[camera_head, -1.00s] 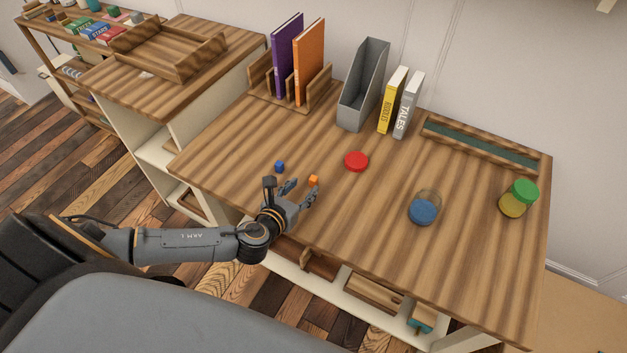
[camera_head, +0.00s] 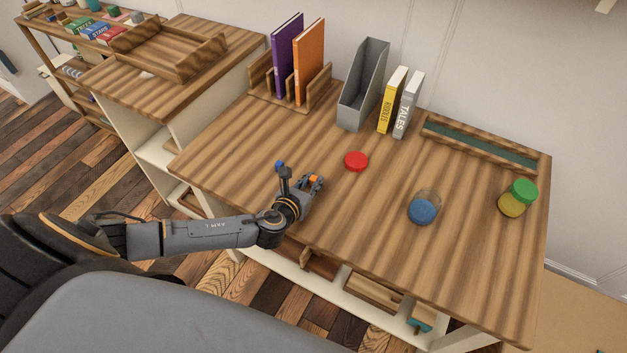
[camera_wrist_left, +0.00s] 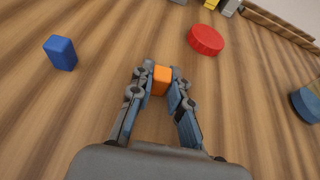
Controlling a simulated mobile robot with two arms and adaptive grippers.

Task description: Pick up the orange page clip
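The orange page clip (camera_wrist_left: 162,80) is a small block between the two fingertips of my left gripper (camera_wrist_left: 162,88) in the left wrist view. The fingers lie close against both its sides, with no clear gap, and look shut on it. In the head view the clip (camera_head: 314,181) shows partly between the fingers of my left gripper (camera_head: 312,185), low at the table's front left part. Whether it is clear of the tabletop cannot be told. My right gripper is not in view.
A blue block (camera_wrist_left: 60,52) lies left of the gripper, and a red disc (camera_head: 356,161) lies beyond it. A blue-filled jar (camera_head: 422,210) and a green-lidded jar (camera_head: 519,198) stand to the right. Books and a grey file holder (camera_head: 363,85) stand at the back of the wooden table (camera_head: 350,240).

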